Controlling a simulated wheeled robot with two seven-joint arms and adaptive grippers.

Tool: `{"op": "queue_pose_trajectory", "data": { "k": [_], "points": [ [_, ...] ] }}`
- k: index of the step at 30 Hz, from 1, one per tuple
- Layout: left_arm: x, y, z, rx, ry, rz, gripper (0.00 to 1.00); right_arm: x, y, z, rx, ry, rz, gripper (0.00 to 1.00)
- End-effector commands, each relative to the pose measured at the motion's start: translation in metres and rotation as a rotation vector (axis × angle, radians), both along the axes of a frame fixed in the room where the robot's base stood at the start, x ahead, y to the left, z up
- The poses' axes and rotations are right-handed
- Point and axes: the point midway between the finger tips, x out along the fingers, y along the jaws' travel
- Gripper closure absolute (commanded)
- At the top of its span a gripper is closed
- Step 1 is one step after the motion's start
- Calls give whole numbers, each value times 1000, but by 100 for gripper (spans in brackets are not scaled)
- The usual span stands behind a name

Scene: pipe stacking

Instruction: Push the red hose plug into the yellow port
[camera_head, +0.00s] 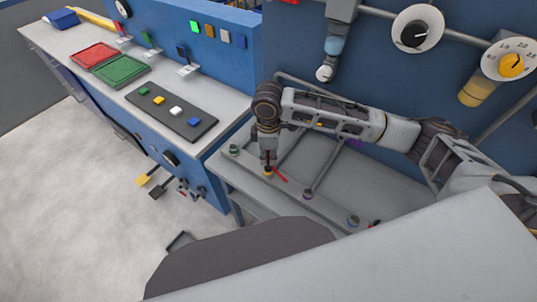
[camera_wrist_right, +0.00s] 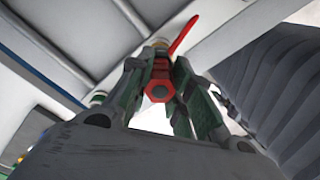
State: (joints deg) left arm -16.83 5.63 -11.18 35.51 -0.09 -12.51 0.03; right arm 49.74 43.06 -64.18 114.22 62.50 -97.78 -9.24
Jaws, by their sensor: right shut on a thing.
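The red hose plug (camera_head: 279,174) shows as a small red streak under my right gripper (camera_head: 269,163) in the head view. In the right wrist view the plug's red hexagonal end (camera_wrist_right: 157,91) sits between the two fingers of the right gripper (camera_wrist_right: 160,98), which is shut on it. Its red stem (camera_wrist_right: 183,34) points up and right. The yellow port (camera_head: 268,173) is directly below the fingertips in the head view. The fingers partly hide the contact, so I cannot tell how deep the plug sits. My left gripper is not in view.
On the same grey rail stand a green-ringed port (camera_head: 234,149), a purplish port (camera_head: 308,194) and a blue-ringed port (camera_head: 352,220). A blue wall with a pipe and gauges (camera_head: 417,29) rises behind. A bench with a red tray (camera_head: 94,55) and green tray (camera_head: 120,70) is left.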

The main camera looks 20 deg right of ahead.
Motion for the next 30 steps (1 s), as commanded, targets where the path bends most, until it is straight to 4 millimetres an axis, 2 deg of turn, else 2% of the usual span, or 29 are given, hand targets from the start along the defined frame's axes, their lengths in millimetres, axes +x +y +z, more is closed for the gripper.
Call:
{"op": "queue_pose_trajectory", "data": {
  "k": [30],
  "points": [
    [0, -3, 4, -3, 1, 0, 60, 0, 0, -14, 0, 1, 0, 100]
  ]
}}
